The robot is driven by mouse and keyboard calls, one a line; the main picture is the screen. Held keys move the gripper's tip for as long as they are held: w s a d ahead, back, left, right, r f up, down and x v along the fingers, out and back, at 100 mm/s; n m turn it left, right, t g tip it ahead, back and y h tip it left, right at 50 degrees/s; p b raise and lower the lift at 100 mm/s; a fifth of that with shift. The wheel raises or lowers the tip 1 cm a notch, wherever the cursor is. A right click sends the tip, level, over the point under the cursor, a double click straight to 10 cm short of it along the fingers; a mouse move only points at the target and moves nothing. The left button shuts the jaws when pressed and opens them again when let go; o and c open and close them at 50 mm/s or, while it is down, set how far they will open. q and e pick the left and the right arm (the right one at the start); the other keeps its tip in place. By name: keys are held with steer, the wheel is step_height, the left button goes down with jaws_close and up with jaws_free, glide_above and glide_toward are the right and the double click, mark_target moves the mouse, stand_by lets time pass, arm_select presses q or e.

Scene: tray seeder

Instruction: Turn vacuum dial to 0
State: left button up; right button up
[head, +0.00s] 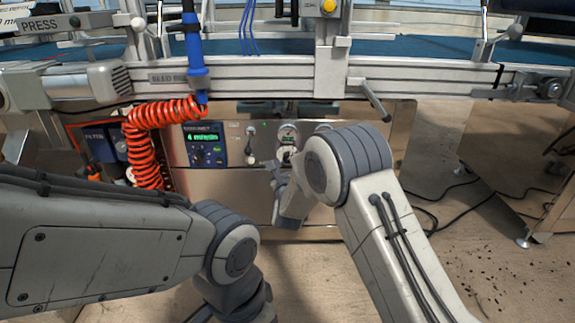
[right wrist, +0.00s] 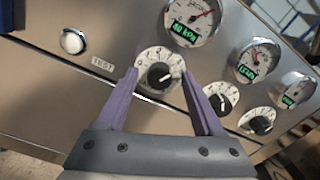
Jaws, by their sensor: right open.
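The vacuum dial (right wrist: 159,75), a black knob on a white round scale, sits below a gauge (right wrist: 190,18) that reads about 40 kPa in the right wrist view. My right gripper (right wrist: 160,82) is open, its two purple fingers on either side of this dial; I cannot tell whether they touch it. The knob's exact setting is too small to read. In the head view the dial (head: 287,154) is partly hidden by my right wrist and gripper. My left arm comes in from the left, but its gripper is out of view.
Two more gauges (right wrist: 258,60) and knobs (right wrist: 217,98) are to the right on the steel panel. A white round button (right wrist: 73,41) is at the left, by a TEST label. A green display (head: 204,138) and coiled orange hose (head: 146,140) are left of my right gripper.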

jaws_close()
stand_by(0.3)
steer(key=n, duration=0.5)
steer(key=shift+n+p, duration=0.3)
steer(key=shift+n, duration=0.1)
steer(key=n+p, duration=0.1)
steer(key=n, duration=0.4)
steer(key=shift+a, duration=0.1)
steer(key=n+p, duration=0.2)
steer(key=n, duration=0.4)
steer(key=shift+f+n+p, duration=0.1)
steer(key=shift+n+p, duration=0.2)
steer(key=shift+p, duration=0.1)
steer(key=n+p, duration=0.2)
steer(key=n, duration=0.4)
steer(key=shift+f, duration=0.1)
steer(key=shift+p, duration=0.3)
